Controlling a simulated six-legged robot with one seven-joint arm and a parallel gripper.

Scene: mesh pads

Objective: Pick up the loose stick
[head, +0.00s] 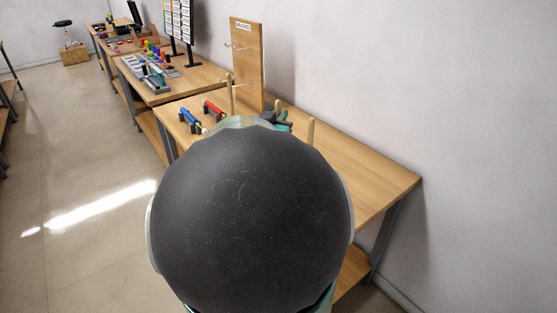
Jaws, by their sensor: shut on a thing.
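My own dark, rounded arm link fills the middle of the head view and hides much of the bench behind it. A small dark and teal part, which looks like my gripper (276,119), shows just above it over the bench. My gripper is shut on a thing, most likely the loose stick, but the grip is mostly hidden. A pale wooden stick tip (278,104) shows right at it. Other upright wooden sticks stand to the left (230,95) and right (310,131). I cannot tell whether those stand in holders.
A wooden workbench (365,178) runs along the wall, its right end clear. A tall wooden board (248,65) with pegs and a label stands at the back. A blue tool (190,116) and a red tool (214,108) rest on small stands. Another cluttered bench lies beyond.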

